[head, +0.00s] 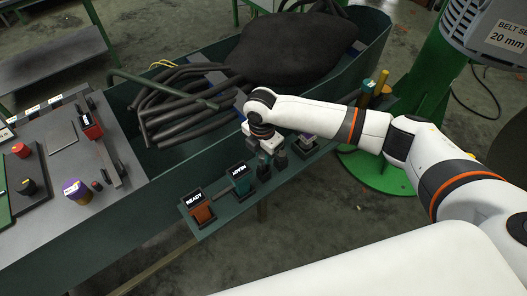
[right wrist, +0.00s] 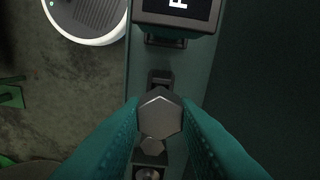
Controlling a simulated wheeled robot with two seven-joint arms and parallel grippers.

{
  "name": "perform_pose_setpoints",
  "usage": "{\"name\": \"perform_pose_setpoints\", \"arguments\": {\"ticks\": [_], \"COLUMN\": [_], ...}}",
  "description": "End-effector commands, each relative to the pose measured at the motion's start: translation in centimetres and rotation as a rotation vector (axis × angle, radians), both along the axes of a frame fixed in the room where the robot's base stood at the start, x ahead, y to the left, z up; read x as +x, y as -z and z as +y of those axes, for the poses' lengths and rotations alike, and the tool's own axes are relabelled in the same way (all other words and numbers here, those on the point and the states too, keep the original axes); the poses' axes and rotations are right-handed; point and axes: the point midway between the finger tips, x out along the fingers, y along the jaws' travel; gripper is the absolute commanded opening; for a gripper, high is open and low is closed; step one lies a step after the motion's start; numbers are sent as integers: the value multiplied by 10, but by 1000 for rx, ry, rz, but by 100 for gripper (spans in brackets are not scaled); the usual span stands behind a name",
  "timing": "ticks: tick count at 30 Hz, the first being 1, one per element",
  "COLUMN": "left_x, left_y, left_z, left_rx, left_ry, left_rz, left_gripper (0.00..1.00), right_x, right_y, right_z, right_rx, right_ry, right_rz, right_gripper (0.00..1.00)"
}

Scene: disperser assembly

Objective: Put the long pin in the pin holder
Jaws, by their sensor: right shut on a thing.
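My right gripper (head: 272,158) is over the green ledge beside the trough. In the right wrist view its two teal fingers (right wrist: 160,130) are shut on a grey hexagonal piece, which looks like the long pin (right wrist: 160,115), seen end-on. Its length is hidden. Below it is a narrow dark fixture with a smaller hexagonal piece (right wrist: 152,147), a round metal fitting (right wrist: 148,174) and a dark square block (right wrist: 160,80). I cannot tell which part is the pin holder, nor whether the pin touches it. My left gripper is not in view.
An orange display stand (head: 202,214) and a teal one (head: 241,184) stand on the ledge (head: 222,222), left of the gripper. The trough holds dark rods (head: 180,105) and a black sack (head: 295,48). A control panel (head: 60,165) is at left, a green post (head: 432,90) at right.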

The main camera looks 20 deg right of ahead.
Motion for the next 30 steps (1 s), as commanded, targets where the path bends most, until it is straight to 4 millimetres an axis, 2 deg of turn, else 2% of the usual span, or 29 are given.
{"name": "perform_pose_setpoints", "arguments": {"ticks": [13,14,18,26,30], "left_x": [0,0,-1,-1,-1], "left_y": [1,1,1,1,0], "left_z": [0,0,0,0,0], "left_rx": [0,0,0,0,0], "left_ry": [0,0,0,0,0], "left_rz": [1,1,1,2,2], "left_gripper": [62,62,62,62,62], "right_x": [0,0,0,0,1], "right_y": [11,11,11,11,0], "right_z": [0,0,0,0,0], "right_rx": [1,0,0,0,0], "right_ry": [0,0,0,0,0], "right_rz": [0,0,0,0,-2], "right_gripper": [0,28,49,49,49]}}
